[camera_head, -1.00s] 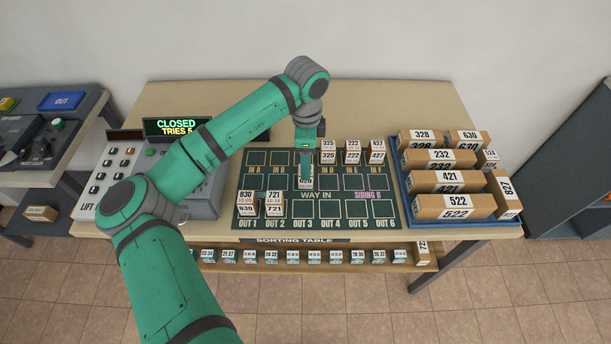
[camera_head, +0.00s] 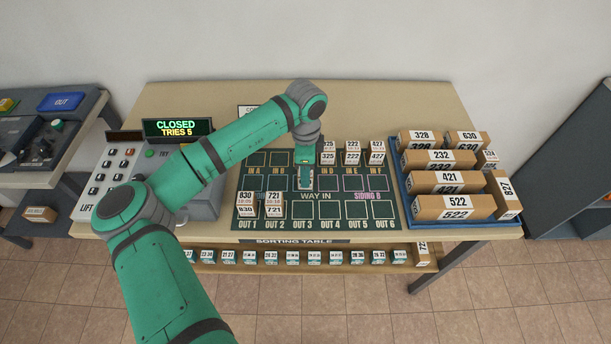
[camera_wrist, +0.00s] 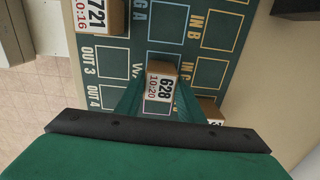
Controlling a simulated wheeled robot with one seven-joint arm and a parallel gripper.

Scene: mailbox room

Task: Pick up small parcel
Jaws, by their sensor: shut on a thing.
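The small parcel labelled 628 10:20 (camera_wrist: 160,84) is a brown box with a white label. In the wrist view it sits between the two green fingers of my gripper (camera_wrist: 157,95), which is shut on it. In the head view my gripper (camera_head: 305,178) is over the middle of the green sorting mat (camera_head: 291,225), just above the WAY IN text, and mostly hides the parcel. I cannot tell whether the parcel is off the mat.
Parcels 830 (camera_head: 246,203) and 721 (camera_head: 273,204) stand at OUT 1 and OUT 2. Several small parcels (camera_head: 352,152) stand behind right. A blue tray (camera_head: 402,199) of larger boxes is at the right. The keypad console (camera_head: 112,172) is left. OUT 3 to OUT 6 are empty.

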